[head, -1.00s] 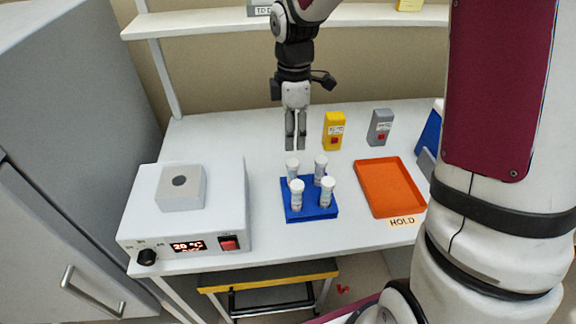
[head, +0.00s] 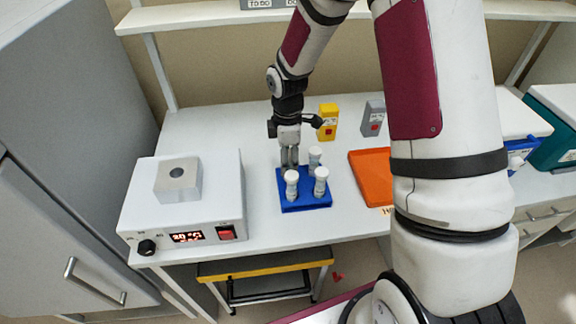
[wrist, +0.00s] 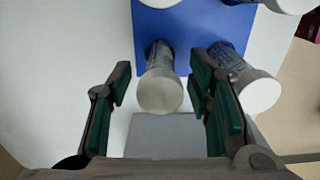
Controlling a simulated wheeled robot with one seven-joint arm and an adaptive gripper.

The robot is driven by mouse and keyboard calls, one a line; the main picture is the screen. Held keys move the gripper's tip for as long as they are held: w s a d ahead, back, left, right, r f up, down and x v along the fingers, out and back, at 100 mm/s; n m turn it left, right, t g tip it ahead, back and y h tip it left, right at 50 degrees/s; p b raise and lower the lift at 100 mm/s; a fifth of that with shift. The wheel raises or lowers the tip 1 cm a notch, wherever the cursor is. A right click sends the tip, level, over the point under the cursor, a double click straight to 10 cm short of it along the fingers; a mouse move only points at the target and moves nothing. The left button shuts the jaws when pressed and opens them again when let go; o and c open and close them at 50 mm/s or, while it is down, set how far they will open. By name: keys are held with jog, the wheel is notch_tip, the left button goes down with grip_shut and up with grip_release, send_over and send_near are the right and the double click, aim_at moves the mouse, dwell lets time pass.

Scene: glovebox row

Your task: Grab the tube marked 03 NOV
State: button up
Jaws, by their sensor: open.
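The blue rack (head: 305,208) stands on the bench and holds several white-capped tubes. A front left tube (head: 291,184), a front right tube (head: 321,182) and a back right tube (head: 314,158) show in the head view; my gripper (head: 289,157) covers the back left place. In the wrist view one tube (wrist: 160,88) lies between my open, dark-green-padded fingers, with a gap visible on each side. Another tube (wrist: 252,86) is just right of the right finger. The labels are too blurred to read, so I cannot tell which is marked 03 NOV.
A white heater box (head: 190,215) with a grey block (head: 178,182) stands left. An orange tray (head: 370,178) lies right of the rack, partly behind my arm. Yellow (head: 328,120) and grey (head: 373,118) devices stand behind. Clear bench lies between heater and rack.

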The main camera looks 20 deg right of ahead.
jog(key=shift+f, duration=0.45)
grip_shut()
